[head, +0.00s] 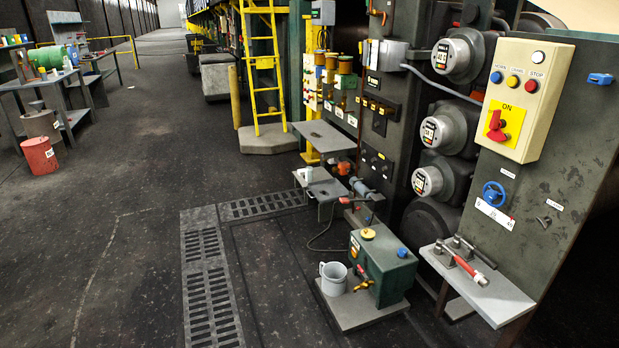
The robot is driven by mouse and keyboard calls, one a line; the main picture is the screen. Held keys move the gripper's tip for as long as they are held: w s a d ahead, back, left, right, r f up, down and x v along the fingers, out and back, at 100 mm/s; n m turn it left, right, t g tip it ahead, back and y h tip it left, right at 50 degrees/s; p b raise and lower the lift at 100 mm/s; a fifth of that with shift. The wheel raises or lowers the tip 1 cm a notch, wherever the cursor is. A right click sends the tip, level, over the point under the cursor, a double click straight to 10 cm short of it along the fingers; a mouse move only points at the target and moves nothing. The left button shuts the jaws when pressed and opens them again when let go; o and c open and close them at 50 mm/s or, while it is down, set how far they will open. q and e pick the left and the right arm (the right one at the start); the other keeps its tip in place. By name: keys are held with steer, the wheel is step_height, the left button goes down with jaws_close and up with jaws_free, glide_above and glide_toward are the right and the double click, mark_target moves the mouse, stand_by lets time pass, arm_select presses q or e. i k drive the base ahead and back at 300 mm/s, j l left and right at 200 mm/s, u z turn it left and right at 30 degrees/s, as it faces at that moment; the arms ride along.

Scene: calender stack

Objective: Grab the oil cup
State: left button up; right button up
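A pale grey cup (334,281) with a handle on its left side stands upright on a low flat grey plate (372,313) on the floor. It is most likely the oil cup. It stands just left of a dark green tank (384,265) with a yellow cap, a blue cap and a small brass tap. The tap is close to the cup's right side. Whether the cup holds anything is hard to tell. Neither of my grippers shows in the head view.
A small grey shelf (483,288) with a red-handled tool stands right of the tank. A control panel (522,98) with a red switch is above it. A floor grate (209,285) lies left of the cup. The dark floor on the left is open. A red bin (40,157) stands far left.

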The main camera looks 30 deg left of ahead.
mark_target(309, 174)
steer(key=i+j+u, duration=0.4)
steer(key=j, duration=0.15)
steer(key=i+j+u, duration=0.8)
steer(key=i, duration=0.2)
steer(key=i+u, duration=0.4)
steer(key=i, duration=0.15)
steer(key=i+z, duration=0.15)
steer(key=i, duration=0.75)
steer(key=i+j+z, duration=0.15)
steer(key=i, duration=0.7)
